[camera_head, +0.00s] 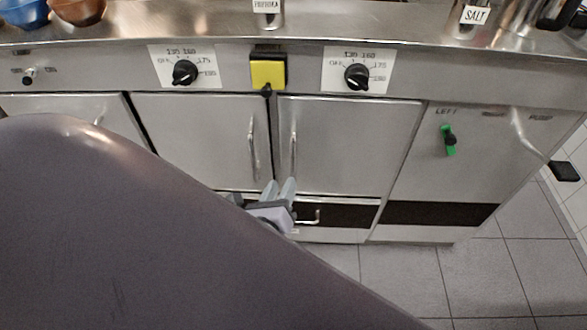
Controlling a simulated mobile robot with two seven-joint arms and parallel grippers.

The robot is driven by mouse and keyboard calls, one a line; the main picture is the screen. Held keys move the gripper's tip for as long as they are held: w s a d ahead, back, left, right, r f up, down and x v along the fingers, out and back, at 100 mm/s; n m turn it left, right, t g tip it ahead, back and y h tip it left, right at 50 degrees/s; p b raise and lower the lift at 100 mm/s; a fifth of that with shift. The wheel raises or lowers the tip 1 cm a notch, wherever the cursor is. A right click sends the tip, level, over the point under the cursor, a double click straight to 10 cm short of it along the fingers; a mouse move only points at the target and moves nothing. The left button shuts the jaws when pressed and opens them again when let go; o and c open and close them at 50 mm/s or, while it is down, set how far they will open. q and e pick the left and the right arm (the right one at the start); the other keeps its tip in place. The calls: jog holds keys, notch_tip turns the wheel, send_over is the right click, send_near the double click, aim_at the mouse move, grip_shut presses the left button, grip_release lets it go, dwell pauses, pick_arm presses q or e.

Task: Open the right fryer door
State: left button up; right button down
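The right fryer door (350,145) is a grey metal panel below the right-hand dial. It looks closed, flush with the front. Its upright bar handle (293,152) is near the door's left edge. My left gripper (281,183) is just below this handle, with its two light grey fingers pointing up and a gap between the tips. It looks open and empty, and I cannot tell whether it touches the door. Most of the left arm behind it is hidden. My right gripper is not in view.
The neighbouring door (195,140) has its handle (254,150) close by on the left. A drawer handle (308,217) sits below. The tiled floor (480,275) is clear at lower right.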

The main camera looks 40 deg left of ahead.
aim_at(292, 164)
pick_arm(q)
jog(key=shift+w+a+m+t+y+b, duration=0.15)
jog(key=shift+w+a+m+t+b, duration=0.25)
jog(key=shift+w+m, duration=0.75)
jog(key=shift+w+a+m+t+y+b, duration=0.1)
jog(key=shift+w+a+m+t+b, duration=0.35)
jog(key=shift+w, duration=1.15)
jog(key=shift+w+a+m+t+y+b, duration=0.15)
jog(key=shift+w+a+m+b, duration=0.15)
jog(key=shift+w+m, duration=0.9)
jog(key=shift+w, duration=0.2)
grip_shut()
